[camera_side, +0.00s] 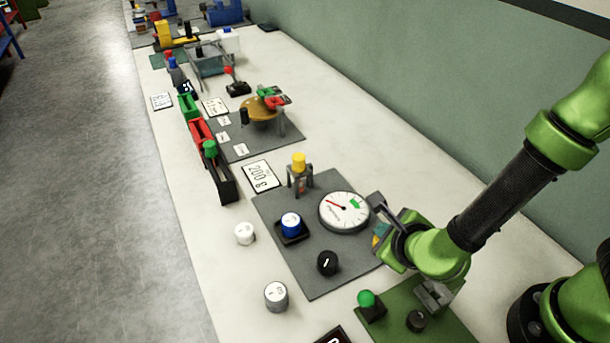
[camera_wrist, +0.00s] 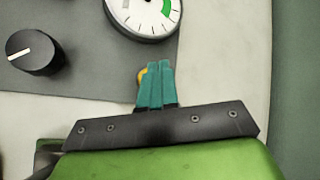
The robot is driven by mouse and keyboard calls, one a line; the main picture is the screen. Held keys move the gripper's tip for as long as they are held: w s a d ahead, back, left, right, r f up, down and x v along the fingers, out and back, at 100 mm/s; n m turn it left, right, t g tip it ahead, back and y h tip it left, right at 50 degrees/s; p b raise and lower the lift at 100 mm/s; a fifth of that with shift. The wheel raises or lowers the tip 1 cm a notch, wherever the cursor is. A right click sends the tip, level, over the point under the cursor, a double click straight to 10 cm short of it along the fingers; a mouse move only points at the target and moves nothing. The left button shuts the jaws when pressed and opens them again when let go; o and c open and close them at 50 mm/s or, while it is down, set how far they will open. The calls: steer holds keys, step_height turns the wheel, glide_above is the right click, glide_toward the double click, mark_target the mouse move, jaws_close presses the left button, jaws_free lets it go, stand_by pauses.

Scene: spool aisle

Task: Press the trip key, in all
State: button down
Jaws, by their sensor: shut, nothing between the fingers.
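My gripper (camera_side: 379,239) is at the right edge of the dark grey panel (camera_side: 318,274), just below and right of the round dial gauge (camera_side: 344,211). In the wrist view its teal fingers (camera_wrist: 157,66) are together and empty. A small yellow-orange piece (camera_wrist: 141,75) shows at the left side of the fingers, mostly hidden behind them. I cannot tell if it is the trip key, or if the fingers touch it. The gauge also shows in the wrist view (camera_wrist: 144,18), its needle visible in the side view.
A green board with a green button (camera_side: 367,299) lies in front. The wall is at right.

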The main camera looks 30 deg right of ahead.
steer(key=shift+f, duration=0.5)
stand_by(0.3)
stand_by(0.4)
steer(key=shift+r, duration=0.95)
steer(key=shift+r, duration=2.5)
